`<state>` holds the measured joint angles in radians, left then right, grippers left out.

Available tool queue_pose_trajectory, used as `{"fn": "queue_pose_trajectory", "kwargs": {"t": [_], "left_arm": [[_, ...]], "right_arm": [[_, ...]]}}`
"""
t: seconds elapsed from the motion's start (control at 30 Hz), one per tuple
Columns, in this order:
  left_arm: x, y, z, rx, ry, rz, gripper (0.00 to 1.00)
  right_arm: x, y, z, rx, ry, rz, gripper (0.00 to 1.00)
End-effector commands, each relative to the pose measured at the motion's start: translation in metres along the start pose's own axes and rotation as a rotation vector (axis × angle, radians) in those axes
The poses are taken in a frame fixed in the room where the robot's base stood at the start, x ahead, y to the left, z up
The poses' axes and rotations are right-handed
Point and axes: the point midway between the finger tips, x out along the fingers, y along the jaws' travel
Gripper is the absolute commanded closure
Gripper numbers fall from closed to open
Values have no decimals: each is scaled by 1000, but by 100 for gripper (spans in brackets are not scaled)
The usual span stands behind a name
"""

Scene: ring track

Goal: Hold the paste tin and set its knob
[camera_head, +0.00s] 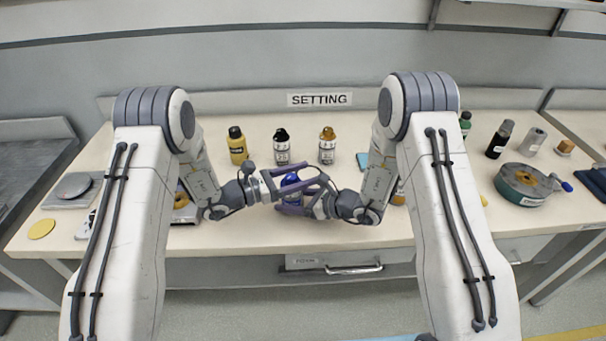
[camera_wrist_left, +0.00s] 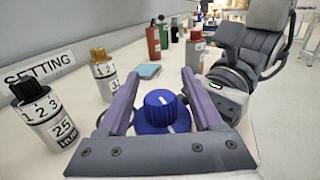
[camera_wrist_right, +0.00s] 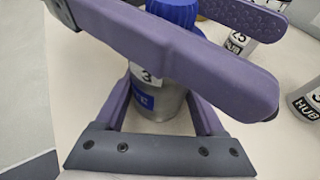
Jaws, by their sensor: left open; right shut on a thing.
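The paste tin is a grey can (camera_wrist_right: 165,105) with a blue label and a "3" on it. Its blue ribbed knob (camera_wrist_left: 160,110) bears a white mark and also shows in the head view (camera_head: 290,179). My right gripper (camera_head: 293,203) is shut around the tin's body, and its fingers flank the can in the right wrist view. My left gripper (camera_wrist_left: 160,82) is open, with one purple finger on each side of the knob. A gap shows between the knob and these fingers in the left wrist view. Left fingers hide part of the tin in the right wrist view.
A "SETTING" sign (camera_head: 319,99) is on the wall. A round green-grey device (camera_head: 520,185) is at right. The bench front between the arms is mostly clear.

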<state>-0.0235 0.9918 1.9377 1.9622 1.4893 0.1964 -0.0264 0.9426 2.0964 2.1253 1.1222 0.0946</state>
Motion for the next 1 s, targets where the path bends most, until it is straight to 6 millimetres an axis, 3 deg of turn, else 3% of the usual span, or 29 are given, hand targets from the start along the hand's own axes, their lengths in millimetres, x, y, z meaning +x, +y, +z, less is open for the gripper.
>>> {"fn": "queue_pose_trajectory", "kwargs": {"t": [0.23,0.4,0.73,1.0], "left_arm": [[1,0,0,0,0,0,33],[0,0,0,0,1,0,98],[1,0,0,0,-1,30,100],[2,4,0,-3,-1,180,100]], "right_arm": [[0,0,0,-1,-1,0,93],[0,0,0,-1,-1,0,93],[0,0,0,-1,-1,0,93],[0,0,1,0,-2,1,93]]}}
